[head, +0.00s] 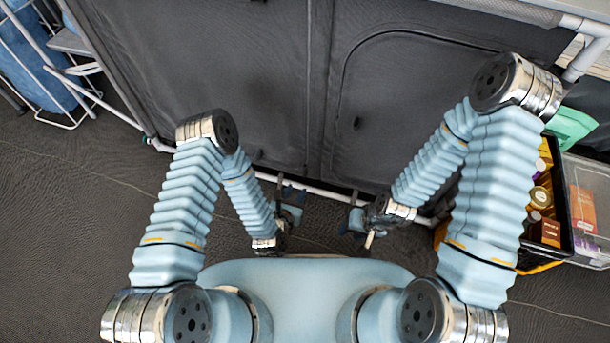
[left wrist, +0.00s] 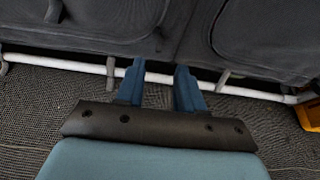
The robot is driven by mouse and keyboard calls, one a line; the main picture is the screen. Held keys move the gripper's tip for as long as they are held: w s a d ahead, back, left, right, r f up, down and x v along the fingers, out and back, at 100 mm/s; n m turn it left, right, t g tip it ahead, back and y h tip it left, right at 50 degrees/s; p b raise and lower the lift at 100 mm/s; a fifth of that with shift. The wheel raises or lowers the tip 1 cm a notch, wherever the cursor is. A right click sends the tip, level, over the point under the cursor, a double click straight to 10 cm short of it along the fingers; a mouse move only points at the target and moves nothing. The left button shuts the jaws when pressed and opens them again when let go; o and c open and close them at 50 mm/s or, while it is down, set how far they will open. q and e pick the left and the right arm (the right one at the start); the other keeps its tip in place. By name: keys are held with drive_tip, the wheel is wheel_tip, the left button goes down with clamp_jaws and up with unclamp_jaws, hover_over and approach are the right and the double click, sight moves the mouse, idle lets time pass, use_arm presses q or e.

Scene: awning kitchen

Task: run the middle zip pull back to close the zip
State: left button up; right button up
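The dark grey fabric front (head: 260,70) of the unit fills the back, with a vertical seam near its middle and an arched zip line on the right panel. A small dark tab (head: 356,123) hangs on the right panel; I cannot tell if it is the middle zip pull. In the left wrist view, another dark tab (left wrist: 160,40) hangs near the seam, above the fingers. My left gripper (left wrist: 162,88) is open and empty, low in front of the fabric; it also shows in the head view (head: 290,203). My right gripper (head: 356,222) is low, right of it; its finger gap is unclear.
A white rail (left wrist: 90,68) runs along the bottom of the fabric. A black crate (head: 562,205) of packets and jars and a clear box (head: 590,215) stand at the right. A white rack with blue cloth (head: 40,60) stands at the far left. The left floor is clear.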

sight(305, 174)
use_arm(q)
drive_tip(key=x, duration=0.9)
drive_tip(key=shift+f+b, duration=0.1)
drive_tip(key=shift+b, duration=0.3)
drive_tip(key=shift+c, duration=0.3)
drive_tip(key=shift+s, duration=0.1)
clamp_jaws()
idle(0.3)
drive_tip(key=shift+s+f+b, duration=0.1)
drive_tip(key=shift+f+b, duration=1.15)
drive_tip(key=shift+b, duration=0.7)
drive_tip(key=shift+s+f+b, duration=0.15)
drive_tip(key=shift+f+b, duration=1.1)
drive_tip(key=shift+b, duration=0.7)
